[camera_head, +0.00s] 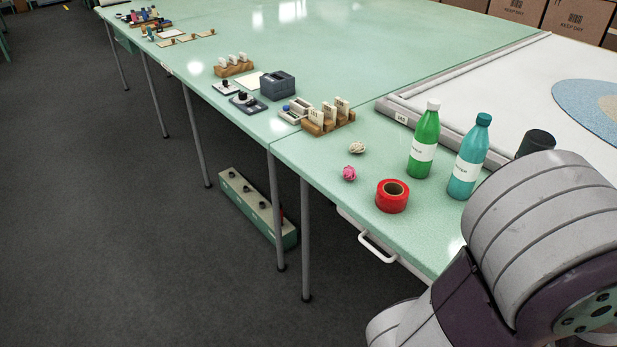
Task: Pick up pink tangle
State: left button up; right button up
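The pink tangle (349,173) is a small crumpled pink ball. It lies on the green tabletop (318,160) near its front edge, left of a red tape roll (392,196) and just below a cream tangle (357,147). It is unobstructed and apart from its neighbours. Part of one of my arms fills the lower right corner, but its gripper is out of the picture. My other gripper is not visible either.
A green bottle (425,140) and a teal bottle (468,158) stand upright right of the tape. A wooden card holder (328,122) stands behind the tangles. A white handle (377,246) juts from the table's front. A white framed panel (540,100) lies at right.

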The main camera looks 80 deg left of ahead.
aim_at(348, 174)
jog(key=k+l+u, duration=0.1)
jog(key=u, duration=2.55)
jog(key=i+j+z, duration=0.1)
jog(key=z, duration=0.35)
jog(key=i+j+z, duration=0.1)
jog(key=j+z, duration=0.45)
jog(key=z, duration=0.3)
jog(key=j+z, duration=0.3)
jog(key=z, duration=0.15)
